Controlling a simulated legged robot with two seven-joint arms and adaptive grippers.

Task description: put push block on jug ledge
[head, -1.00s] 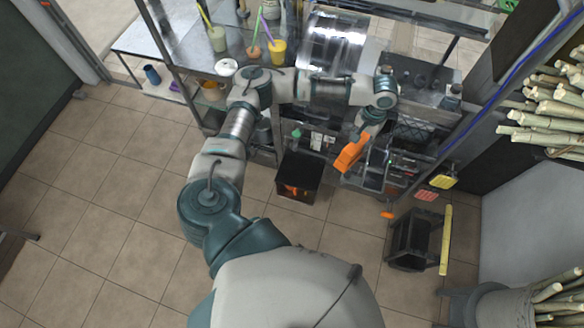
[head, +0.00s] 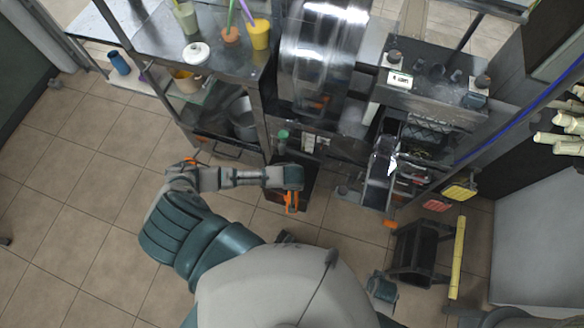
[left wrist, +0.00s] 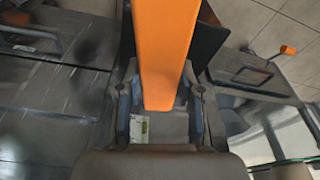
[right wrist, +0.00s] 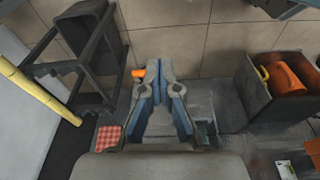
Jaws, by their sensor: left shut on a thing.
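The orange push block (left wrist: 165,50) is between the fingers of my left gripper (left wrist: 165,110), which is shut on it. In the head view the block (head: 291,201) hangs low by the black bin (head: 309,190), left of the press. My right gripper (right wrist: 158,68) is empty, its fingertips together, over the floor area near the dark stand. I cannot tell which surface is the jug ledge; a metal chute (head: 382,172) shows on the press front.
A dark stand (head: 420,250) with a yellow cane leaning by it is at the right. The right wrist view shows an orange thing (right wrist: 290,78) in the black bin. A steel shelf (head: 130,30) holds cups and a white-lidded pot. Tiled floor is free at left.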

